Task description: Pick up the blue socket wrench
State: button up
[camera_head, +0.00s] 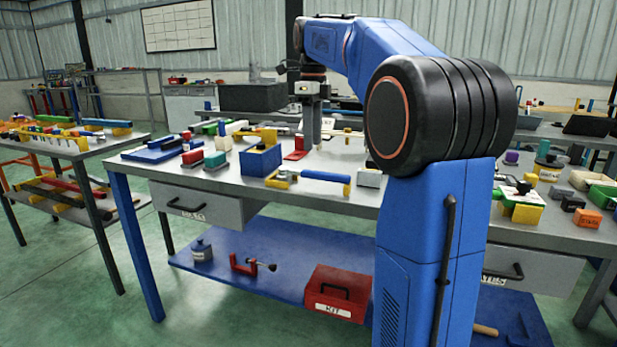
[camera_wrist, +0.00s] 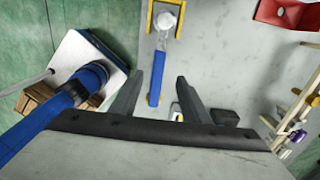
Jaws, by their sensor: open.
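The blue socket wrench (camera_head: 325,177) lies near the table's front edge, its other end at a yellow holder (camera_head: 279,179). In the wrist view its blue handle (camera_wrist: 157,78) runs from a round silver head (camera_wrist: 166,19), which sits within the yellow holder (camera_wrist: 150,15). My gripper (camera_head: 311,142) points down over the table, behind the wrench in the head view. In the wrist view my gripper (camera_wrist: 160,84) is open and empty, with the handle showing between its two fingers. I cannot tell the height gap.
A red piece (camera_wrist: 288,12) lies at the wrist view's upper right. Bare grey tabletop (camera_wrist: 225,60) shows right of the wrench there.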

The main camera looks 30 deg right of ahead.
aim_at(312, 171)
notch_tip(312, 171, down, 10)
jog(key=shift+s+a+f, duration=0.1)
jog(key=shift+f, duration=0.15)
dwell(0.4)
grip_shut()
